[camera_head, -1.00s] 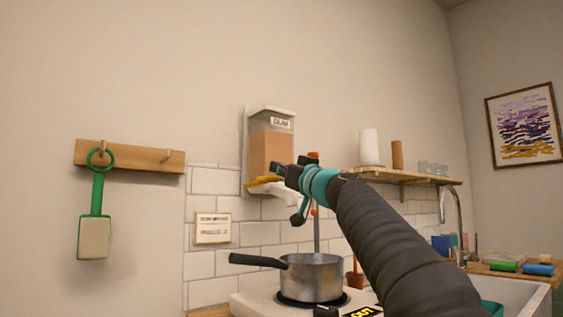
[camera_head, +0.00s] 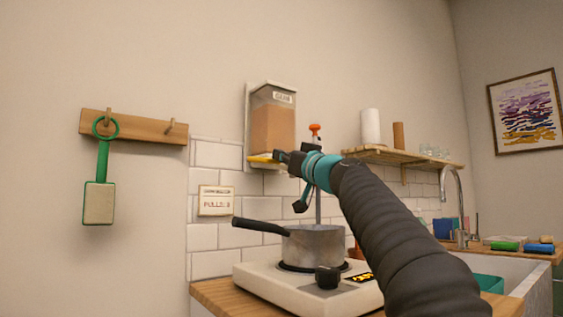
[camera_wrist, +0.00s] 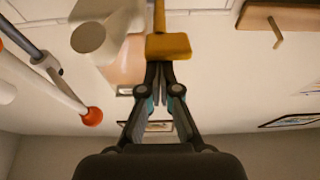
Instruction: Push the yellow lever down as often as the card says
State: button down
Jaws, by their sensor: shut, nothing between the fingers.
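The dispenser (camera_head: 272,122) with brown contents hangs on the wall above the stove. Its yellow lever (camera_head: 262,159) sticks out at its lower front. The yellow lever end also shows in the wrist view (camera_wrist: 168,46), right at my fingertips. My gripper (camera_head: 278,156) is shut and empty, at the lever's right side in the head view; I cannot tell whether it touches the lever. The card (camera_head: 216,201) on the tiles reads "PULLS" with a number that is too blurred to be sure of.
A grey saucepan (camera_head: 313,245) stands on the white stove (camera_head: 256,277) below the dispenser. A grey rod with an orange top (camera_head: 315,129) rises behind my wrist. A wooden shelf (camera_head: 420,160) is to the right. A green-handled tool (camera_head: 99,200) hangs at left.

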notch_tip(320, 180, down, 2)
jog(key=shift+w+f+b, duration=0.1)
jog(key=shift+w+b, duration=0.05)
jog(key=shift+b, duration=0.65)
jog(key=shift+s+r+p, duration=0.55)
jog(key=shift+r+p, duration=1.15)
jog(key=shift+r, duration=0.55)
jog(key=s+d+f+b, duration=0.5)
jog(key=s+f+b, duration=0.1)
jog(key=b, duration=0.1)
jog(key=shift+s+f, duration=0.15)
jog(key=shift+s, duration=0.2)
